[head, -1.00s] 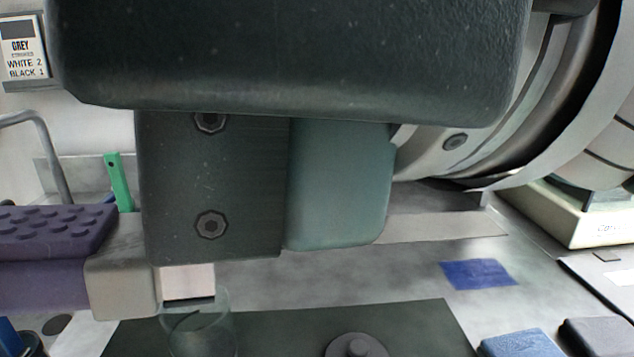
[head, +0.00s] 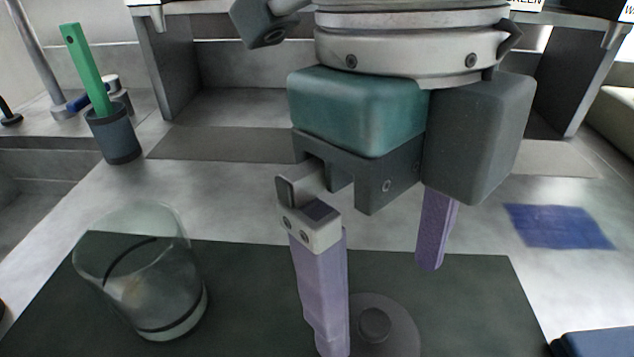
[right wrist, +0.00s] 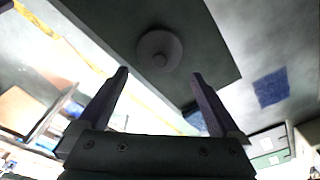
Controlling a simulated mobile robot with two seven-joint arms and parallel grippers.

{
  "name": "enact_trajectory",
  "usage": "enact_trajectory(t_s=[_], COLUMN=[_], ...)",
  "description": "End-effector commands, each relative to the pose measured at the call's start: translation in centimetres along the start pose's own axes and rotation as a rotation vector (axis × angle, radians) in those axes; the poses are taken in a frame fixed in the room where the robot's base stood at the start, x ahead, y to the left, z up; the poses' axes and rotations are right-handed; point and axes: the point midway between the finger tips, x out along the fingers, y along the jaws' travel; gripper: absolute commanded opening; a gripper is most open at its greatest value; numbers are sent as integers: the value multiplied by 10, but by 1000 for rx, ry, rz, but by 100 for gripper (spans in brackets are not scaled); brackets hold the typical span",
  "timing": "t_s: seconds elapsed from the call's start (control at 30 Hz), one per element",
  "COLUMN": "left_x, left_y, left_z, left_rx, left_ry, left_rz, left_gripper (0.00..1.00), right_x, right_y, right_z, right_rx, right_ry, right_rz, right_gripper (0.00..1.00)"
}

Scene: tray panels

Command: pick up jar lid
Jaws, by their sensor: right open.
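The jar lid (head: 398,328) is a dark grey disc with a round knob, lying flat on a dark mat (head: 480,280). It also shows in the right wrist view (right wrist: 160,48), ahead of the fingers. A clear glass jar (head: 140,280) stands on the mat to the left of the lid. My right gripper (head: 380,308) is open and empty, its purple fingers pointing down at the lid. In the right wrist view its fingertips (right wrist: 160,73) are spread apart with nothing between them. The near finger hides part of the lid's left side. My left gripper is out of view.
A dark cup (head: 112,138) holding a green-handled tool (head: 84,68) stands at the back left. A blue patch (head: 558,226) lies on the grey surface at the right. A dark blue object (head: 598,343) is at the lower right edge. The surface behind the mat is mostly clear.

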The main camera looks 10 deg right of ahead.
Motion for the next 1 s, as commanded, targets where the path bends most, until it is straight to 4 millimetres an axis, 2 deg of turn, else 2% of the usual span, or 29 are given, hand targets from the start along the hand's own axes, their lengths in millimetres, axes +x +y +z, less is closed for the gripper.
enact_trajectory(t_s=[0.17, 0.4, 0.7, 0.77, 1.0], left_x=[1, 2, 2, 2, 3], left_y=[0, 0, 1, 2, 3], left_z=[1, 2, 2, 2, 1], left_rx=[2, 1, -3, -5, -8], left_ry=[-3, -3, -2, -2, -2], left_rz=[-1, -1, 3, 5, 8], left_gripper=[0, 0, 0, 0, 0], right_x=[17, 53, 60, 60, 60], right_y=[1, 2, 1, 2, 2], right_z=[1, 6, 7, 7, 7], right_rx=[0, -2, -2, -2, -2], right_ry=[2, 4, -1, -1, -1], right_rz=[3, 4, 4, 4, 4], right_gripper=[100, 100, 100, 96, 68])
